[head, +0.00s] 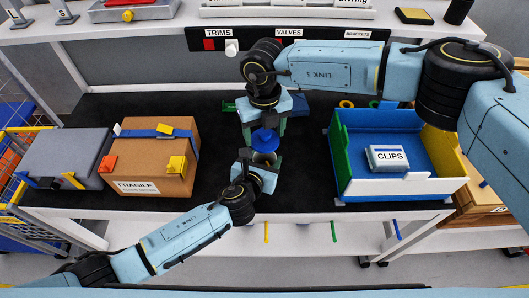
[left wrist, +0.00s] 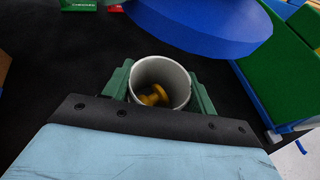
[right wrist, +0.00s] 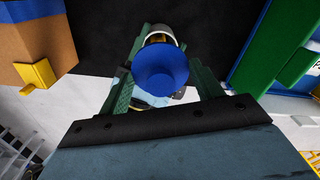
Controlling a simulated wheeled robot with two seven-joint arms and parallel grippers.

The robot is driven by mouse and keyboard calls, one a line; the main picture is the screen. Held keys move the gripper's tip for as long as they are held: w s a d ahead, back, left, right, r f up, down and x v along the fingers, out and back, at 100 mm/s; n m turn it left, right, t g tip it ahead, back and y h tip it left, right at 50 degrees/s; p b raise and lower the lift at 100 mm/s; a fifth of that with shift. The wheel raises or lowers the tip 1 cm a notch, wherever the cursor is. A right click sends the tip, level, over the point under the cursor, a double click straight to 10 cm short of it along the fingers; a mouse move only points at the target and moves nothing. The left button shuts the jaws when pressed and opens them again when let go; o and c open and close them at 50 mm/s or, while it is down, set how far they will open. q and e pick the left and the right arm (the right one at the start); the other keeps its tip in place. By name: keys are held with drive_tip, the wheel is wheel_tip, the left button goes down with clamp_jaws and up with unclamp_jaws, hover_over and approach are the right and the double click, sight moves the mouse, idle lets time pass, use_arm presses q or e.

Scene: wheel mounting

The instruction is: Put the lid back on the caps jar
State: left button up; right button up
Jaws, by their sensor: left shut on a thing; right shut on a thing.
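The caps jar (left wrist: 177,72) is a pale open cylinder with yellow caps (left wrist: 154,96) inside, seen in the left wrist view. My left gripper (left wrist: 161,92) is shut on the jar, green fingers on its sides. The blue round lid (right wrist: 160,70) is in my right gripper (right wrist: 167,78), which is shut on it. The lid also shows in the head view (head: 265,140), between my right gripper (head: 264,122) and my left gripper (head: 260,163). In the left wrist view the lid (left wrist: 205,25) is apart from the jar, and the mouth is uncovered.
A cardboard box (head: 150,160) marked FRAGILE and a grey box (head: 65,155) stand at the left. A blue, green and white bin (head: 400,187) with a CLIPS box (head: 386,158) stands at the right. The black mat (head: 215,185) around my grippers is mostly clear.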

sight(264, 143)
drive_tip(key=shift+f, duration=2.1)
drive_tip(key=shift+f, duration=0.85)
drive_tip(key=shift+f, duration=0.35)
